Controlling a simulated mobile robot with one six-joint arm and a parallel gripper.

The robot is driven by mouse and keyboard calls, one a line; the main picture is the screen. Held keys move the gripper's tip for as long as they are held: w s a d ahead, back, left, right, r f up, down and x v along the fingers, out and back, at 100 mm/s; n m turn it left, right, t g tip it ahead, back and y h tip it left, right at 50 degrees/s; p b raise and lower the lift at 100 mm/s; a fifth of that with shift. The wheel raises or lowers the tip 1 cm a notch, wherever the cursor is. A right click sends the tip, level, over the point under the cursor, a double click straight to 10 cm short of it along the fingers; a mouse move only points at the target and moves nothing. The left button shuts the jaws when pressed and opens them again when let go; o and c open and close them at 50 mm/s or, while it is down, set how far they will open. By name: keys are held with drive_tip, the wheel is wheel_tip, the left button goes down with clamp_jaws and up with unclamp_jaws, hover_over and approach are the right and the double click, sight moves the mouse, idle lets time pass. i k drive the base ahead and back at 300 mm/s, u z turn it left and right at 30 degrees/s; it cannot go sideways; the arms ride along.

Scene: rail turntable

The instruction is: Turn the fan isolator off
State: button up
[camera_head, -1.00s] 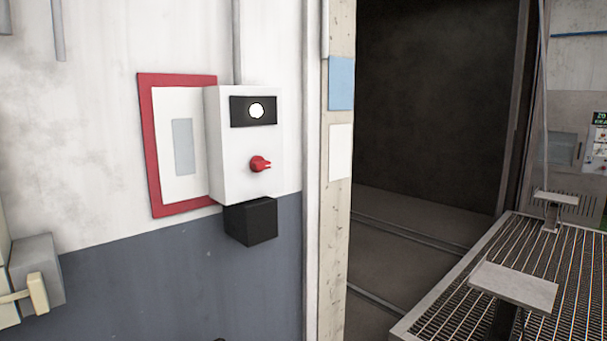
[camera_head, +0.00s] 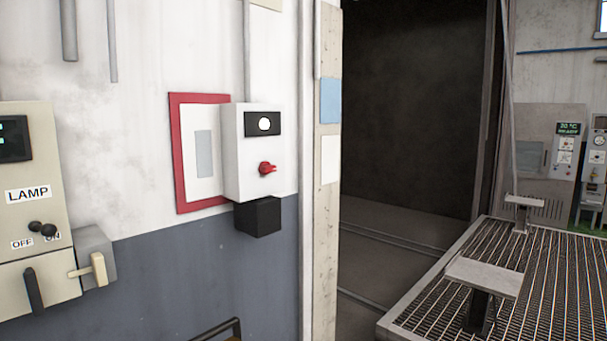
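A white wall box (camera_head: 234,150) with a red rotary knob (camera_head: 267,168) is left of centre in the head view. A black panel with a white round light (camera_head: 264,124) is above the knob. The knob's pointed end faces right. I see no readable label on this box, so I cannot confirm that it is the fan isolator. A black block (camera_head: 258,217) sits just under it. My gripper is not in view.
A beige panel (camera_head: 30,170) marked LAMP, with OFF and ON and a dark knob, is at the left, beside a grey lever box (camera_head: 97,262). A dark doorway (camera_head: 410,110) opens right of centre. A grated platform (camera_head: 455,318) with posts stands at the right. A dark frame (camera_head: 222,328) shows at the bottom.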

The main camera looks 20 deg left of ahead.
sight(264, 168)
drive_tip(key=u, duration=0.15)
drive_tip(key=i, duration=0.95)
drive_tip(key=z, duration=0.1)
